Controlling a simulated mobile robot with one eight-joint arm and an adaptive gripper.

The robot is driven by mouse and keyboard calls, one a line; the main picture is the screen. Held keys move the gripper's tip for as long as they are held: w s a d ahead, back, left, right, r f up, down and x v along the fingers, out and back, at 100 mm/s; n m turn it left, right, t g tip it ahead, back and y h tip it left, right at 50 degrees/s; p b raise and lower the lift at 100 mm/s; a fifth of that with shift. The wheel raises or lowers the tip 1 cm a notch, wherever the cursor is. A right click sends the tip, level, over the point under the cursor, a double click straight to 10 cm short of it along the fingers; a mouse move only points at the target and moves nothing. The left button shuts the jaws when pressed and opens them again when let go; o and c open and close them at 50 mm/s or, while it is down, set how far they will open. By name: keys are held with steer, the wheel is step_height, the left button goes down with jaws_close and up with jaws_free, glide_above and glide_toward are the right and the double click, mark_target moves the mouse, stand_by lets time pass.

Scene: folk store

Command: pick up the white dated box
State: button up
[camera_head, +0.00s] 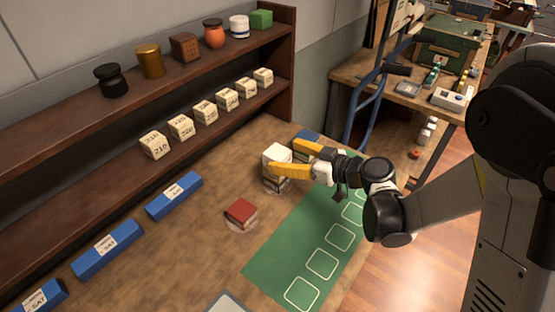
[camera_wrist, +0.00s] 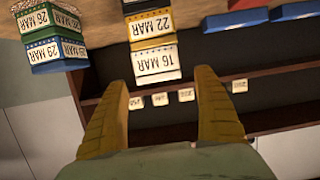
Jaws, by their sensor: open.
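The white dated box (camera_head: 277,152), marked 16 MAR in the wrist view (camera_wrist: 155,65), sits on top of a short stack on the wooden counter. A yellow-edged box marked 22 MAR (camera_wrist: 151,24) is directly beneath it. My gripper (camera_head: 286,156) is open and comes from the right at about the white box's height. In the wrist view its two yellow fingers (camera_wrist: 161,78) point at the stack, and the white box lies between the lines of the fingertips. The near finger partly hides the stack in the head view. I cannot tell whether either finger touches the box.
A blue-topped stack (camera_head: 308,135) stands close behind my far finger; its dated boxes (camera_wrist: 55,50) show at left in the wrist view. A red-topped stack (camera_head: 241,211) stands nearer on the counter. A wooden shelf (camera_head: 120,165) with dated cubes runs behind. A green mat (camera_head: 285,262) lies in front.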

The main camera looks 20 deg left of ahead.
mark_target(282, 155)
steer(key=x, duration=0.3)
steer(key=shift+a+f+b, duration=0.2)
steer(key=shift+b, duration=0.2)
steer(key=shift+d+r, duration=0.1)
steer(key=shift+c, duration=0.2)
steer(key=c, duration=1.3)
